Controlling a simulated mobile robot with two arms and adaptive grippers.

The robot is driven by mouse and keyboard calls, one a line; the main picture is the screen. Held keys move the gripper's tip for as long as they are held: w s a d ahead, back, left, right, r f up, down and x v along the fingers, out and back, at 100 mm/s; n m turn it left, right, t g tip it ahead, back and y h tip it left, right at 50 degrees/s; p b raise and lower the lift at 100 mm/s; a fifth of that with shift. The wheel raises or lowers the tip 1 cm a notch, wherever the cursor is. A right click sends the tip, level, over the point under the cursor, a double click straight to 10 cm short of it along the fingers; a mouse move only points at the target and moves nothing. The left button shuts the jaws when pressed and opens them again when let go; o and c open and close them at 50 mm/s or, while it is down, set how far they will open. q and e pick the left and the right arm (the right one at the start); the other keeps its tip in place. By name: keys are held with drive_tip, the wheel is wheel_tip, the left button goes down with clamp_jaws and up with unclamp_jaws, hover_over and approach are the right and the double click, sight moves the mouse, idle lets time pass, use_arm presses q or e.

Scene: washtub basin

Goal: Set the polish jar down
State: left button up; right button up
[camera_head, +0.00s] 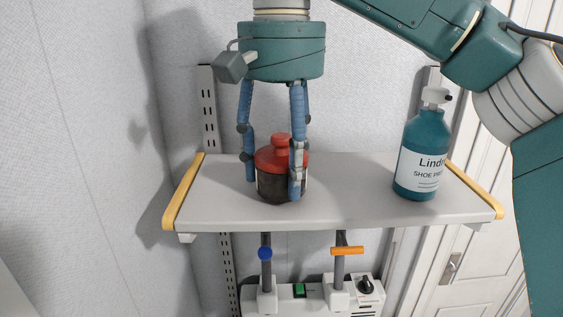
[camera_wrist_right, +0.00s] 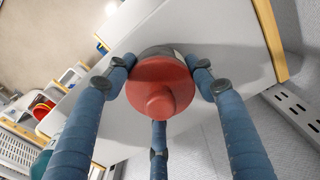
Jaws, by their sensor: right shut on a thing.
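The polish jar (camera_head: 271,186) is dark with a red knobbed lid. It stands upright at the left part of the grey wall shelf (camera_head: 350,195), and its base appears to be at the shelf surface. My right gripper (camera_head: 273,184) comes from above with its blue fingers around the jar, shut on it. In the right wrist view the red lid (camera_wrist_right: 160,86) sits between the three fingers, and most of the jar body is hidden beneath it. My left gripper does not show in either view.
A teal pump bottle (camera_head: 420,160) labelled shoe product stands at the right of the shelf. Yellow trim (camera_head: 183,192) edges the shelf's ends. The shelf between jar and bottle is clear. Below is a white unit (camera_head: 310,295) with a blue knob and an orange handle.

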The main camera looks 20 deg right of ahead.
drive_tip(key=shift+f, duration=0.35)
drive_tip(key=o, duration=1.7)
drive_tip(key=shift+r, duration=0.1)
drive_tip(key=shift+s+r, duration=0.1)
drive_tip(key=shift+r, duration=5.8)
